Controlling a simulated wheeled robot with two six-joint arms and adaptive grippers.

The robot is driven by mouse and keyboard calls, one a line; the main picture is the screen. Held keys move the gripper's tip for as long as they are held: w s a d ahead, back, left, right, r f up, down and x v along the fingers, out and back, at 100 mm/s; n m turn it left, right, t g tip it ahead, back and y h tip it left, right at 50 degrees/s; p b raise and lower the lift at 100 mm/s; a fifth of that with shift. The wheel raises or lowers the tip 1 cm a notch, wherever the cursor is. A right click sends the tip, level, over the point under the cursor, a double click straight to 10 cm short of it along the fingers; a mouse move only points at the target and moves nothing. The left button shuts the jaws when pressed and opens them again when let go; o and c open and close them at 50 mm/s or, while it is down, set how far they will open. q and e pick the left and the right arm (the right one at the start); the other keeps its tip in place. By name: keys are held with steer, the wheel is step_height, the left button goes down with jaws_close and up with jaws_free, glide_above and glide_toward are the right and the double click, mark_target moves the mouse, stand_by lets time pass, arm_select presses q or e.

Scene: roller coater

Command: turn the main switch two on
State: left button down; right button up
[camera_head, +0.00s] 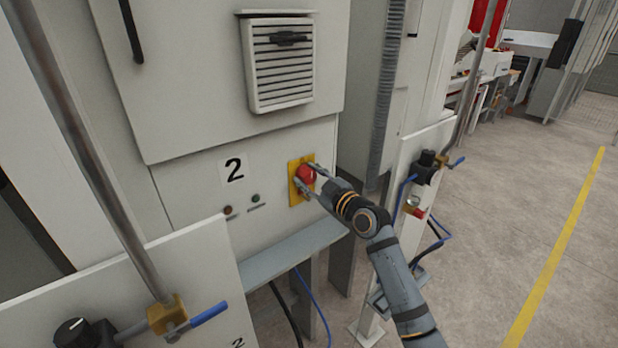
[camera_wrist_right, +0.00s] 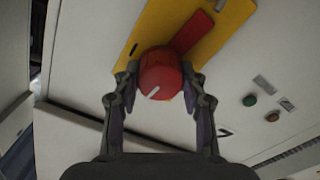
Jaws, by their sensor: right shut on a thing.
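The main switch two is a red rotary knob (camera_head: 306,174) on a yellow plate (camera_head: 295,187), on the grey cabinet front to the right of a "2" label (camera_head: 233,169). My right gripper (camera_head: 309,178) is at the switch, with one finger on each side of the knob. The right wrist view shows the red knob (camera_wrist_right: 160,76) between the two fingers of the gripper (camera_wrist_right: 160,92), which is shut on it. A white mark on the knob's face runs slantwise there. A red bar lies on the yellow plate (camera_wrist_right: 222,22) beside the knob. My left gripper is not in view.
Two small indicator lights (camera_head: 255,198) sit left of the switch. A grey ledge (camera_head: 290,252) juts out below it. A panel with a black knob (camera_head: 72,332) and a pipe stands front left; valves and blue hoses (camera_head: 405,195) are at right. Open floor lies further right.

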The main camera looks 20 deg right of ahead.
steer(key=m, duration=0.3)
steer(key=shift+m, duration=0.3)
steer(key=m+p, duration=0.1)
steer(key=m, duration=0.3)
steer(key=shift+d+m, duration=0.1)
steer(key=shift+m, duration=0.2)
steer(key=m+p, duration=0.2)
steer(key=m, duration=0.2)
steer(key=shift+m+p, duration=0.75)
steer(key=shift+m, duration=1.65)
steer(key=o, duration=1.2)
steer(key=shift+d, duration=0.1)
steer(key=shift+c, duration=0.2)
